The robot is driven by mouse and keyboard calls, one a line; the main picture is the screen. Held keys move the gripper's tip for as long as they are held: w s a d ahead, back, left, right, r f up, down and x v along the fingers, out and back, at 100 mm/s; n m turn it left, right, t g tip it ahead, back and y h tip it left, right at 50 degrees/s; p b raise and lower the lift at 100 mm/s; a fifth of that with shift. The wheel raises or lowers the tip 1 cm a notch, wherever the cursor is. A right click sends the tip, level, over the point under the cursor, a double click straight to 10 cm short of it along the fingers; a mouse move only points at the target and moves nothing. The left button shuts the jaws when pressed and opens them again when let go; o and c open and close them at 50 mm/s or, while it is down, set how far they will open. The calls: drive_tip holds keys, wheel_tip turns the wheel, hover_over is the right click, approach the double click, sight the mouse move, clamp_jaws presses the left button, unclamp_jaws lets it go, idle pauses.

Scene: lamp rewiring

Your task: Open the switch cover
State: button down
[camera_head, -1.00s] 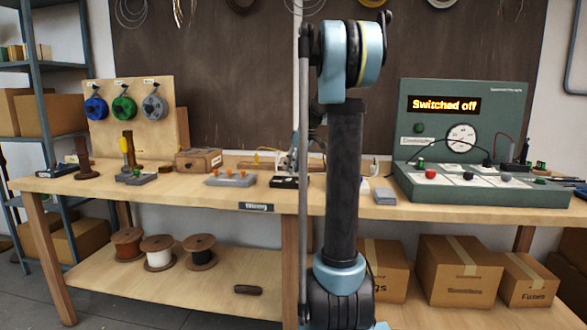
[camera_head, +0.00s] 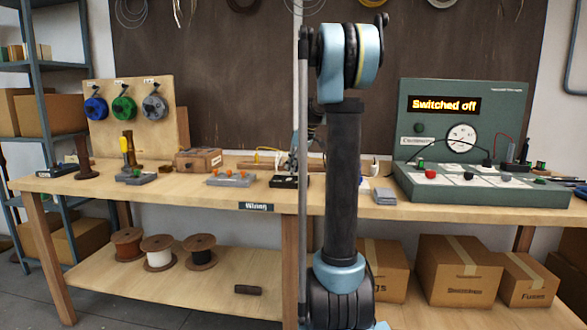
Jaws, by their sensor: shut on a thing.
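A small black box with white marks (camera_head: 284,182), which looks like the switch, lies on the workbench just left of my arm. My gripper (camera_head: 288,164) is low over the bench right at the back of this box. It is small and partly hidden behind my own arm and column. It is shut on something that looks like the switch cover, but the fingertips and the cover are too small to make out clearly. I cannot tell how far the cover is raised.
A grey block with orange connectors (camera_head: 229,180) and a wooden box (camera_head: 198,159) stand to the left. Wire spools hang on a board (camera_head: 163,122) farther left. A green test console (camera_head: 480,188) reading "Switched off" stands right.

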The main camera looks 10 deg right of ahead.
drive_tip(key=g, duration=0.1)
drive_tip(key=w+g, duration=0.1)
drive_tip(key=w+g+y, duration=0.1)
drive_tip(key=shift+d+r+m+g, duration=0.3)
drive_tip(key=shift+d+r+m, duration=0.05)
drive_tip(key=shift+d+m, duration=0.05)
drive_tip(key=shift+w+d+m+g+y, duration=0.15)
drive_tip(key=shift+w+g+y, duration=0.2)
drive_tip(key=shift+g, duration=0.35)
drive_tip(key=shift+w+d+m+g+y, duration=0.15)
drive_tip(key=shift+w+g+y, duration=0.15)
drive_tip(key=shift+g, duration=0.4)
drive_tip(key=shift+a, duration=0.1)
